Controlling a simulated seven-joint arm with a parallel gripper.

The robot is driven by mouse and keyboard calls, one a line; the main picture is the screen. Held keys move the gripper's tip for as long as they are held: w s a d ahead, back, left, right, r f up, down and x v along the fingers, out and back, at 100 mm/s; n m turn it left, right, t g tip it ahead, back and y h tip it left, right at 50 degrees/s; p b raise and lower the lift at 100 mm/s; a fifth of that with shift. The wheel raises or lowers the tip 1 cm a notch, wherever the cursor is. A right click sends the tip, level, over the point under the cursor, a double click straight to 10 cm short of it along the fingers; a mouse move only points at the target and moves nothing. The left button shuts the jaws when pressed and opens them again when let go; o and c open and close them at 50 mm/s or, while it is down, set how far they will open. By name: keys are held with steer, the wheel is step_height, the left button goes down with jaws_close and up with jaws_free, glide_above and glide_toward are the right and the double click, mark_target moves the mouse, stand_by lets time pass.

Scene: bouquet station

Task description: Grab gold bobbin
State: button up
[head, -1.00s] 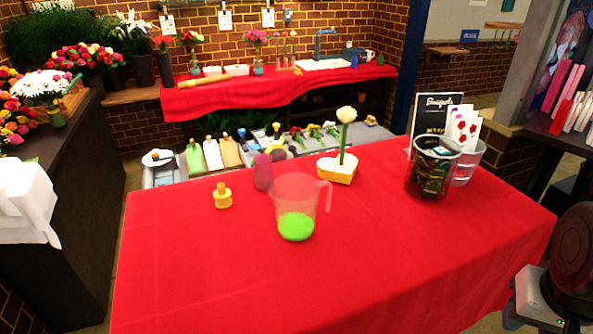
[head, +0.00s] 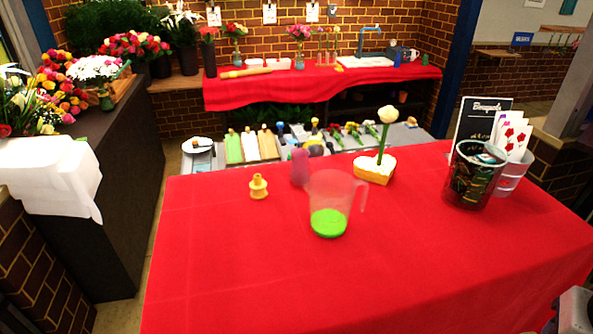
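The gold bobbin (head: 259,187) stands upright on the red-covered table (head: 230,265), toward its far left part. It is a small yellow-gold spool with a narrow top, and nothing touches it. A clear measuring jug (head: 333,205) with bright green contents stands to its right and nearer. My gripper does not show in the head view, so its state cannot be seen.
A mauve vase-like object (head: 299,167) stands behind the jug. A heart-shaped box (head: 375,170) with a white flower is further right. A dark bucket (head: 472,178) and clear container stand at the right. The table's left and front are clear.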

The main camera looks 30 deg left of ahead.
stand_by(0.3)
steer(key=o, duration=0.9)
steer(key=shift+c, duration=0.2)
